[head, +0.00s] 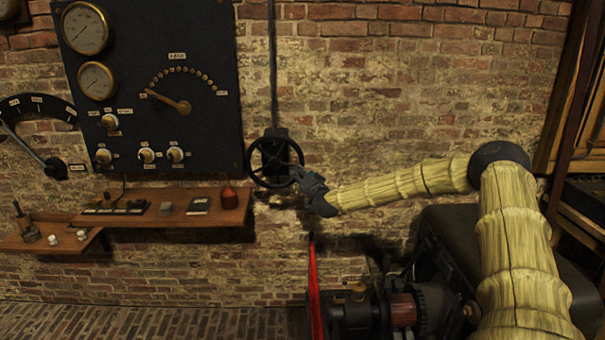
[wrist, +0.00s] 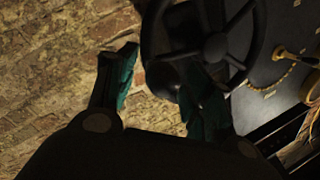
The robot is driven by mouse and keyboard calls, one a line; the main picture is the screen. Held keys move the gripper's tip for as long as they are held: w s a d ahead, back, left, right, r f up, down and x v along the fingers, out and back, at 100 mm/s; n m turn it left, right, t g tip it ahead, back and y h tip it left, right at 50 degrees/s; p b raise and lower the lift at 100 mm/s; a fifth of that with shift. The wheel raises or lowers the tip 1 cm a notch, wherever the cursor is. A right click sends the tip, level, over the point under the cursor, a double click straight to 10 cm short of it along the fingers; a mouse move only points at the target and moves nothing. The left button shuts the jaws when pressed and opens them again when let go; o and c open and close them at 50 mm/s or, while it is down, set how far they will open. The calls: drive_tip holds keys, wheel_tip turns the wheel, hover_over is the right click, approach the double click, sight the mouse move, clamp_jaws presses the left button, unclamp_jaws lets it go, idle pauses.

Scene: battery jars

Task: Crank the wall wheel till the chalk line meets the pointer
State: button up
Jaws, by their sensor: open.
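The wall wheel (head: 273,162) is a dark spoked handwheel on a black bracket against the brick wall. In the wrist view its hub and spokes (wrist: 215,47) show close up at the top. My gripper (head: 301,176) is at the wheel's right rim, reaching in from the right. In the wrist view my gripper (wrist: 163,68) has its teal-padded fingers apart, one left of the rim and the other overlapping the wheel's lower part. Whether a finger touches the rim I cannot tell. The chalk line and the pointer for it cannot be made out in either view.
A black gauge panel (head: 205,55) hangs left of the wheel. A wooden shelf (head: 170,220) with small items, including a red-brown pot (head: 229,198), juts out below it. Dark machinery (head: 385,305) and a red strip (head: 315,290) stand below my arm.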

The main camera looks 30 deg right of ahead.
drive_tip(key=shift+w+d, duration=0.1)
drive_tip(key=shift+w, duration=0.4)
drive_tip(key=shift+c, duration=0.2)
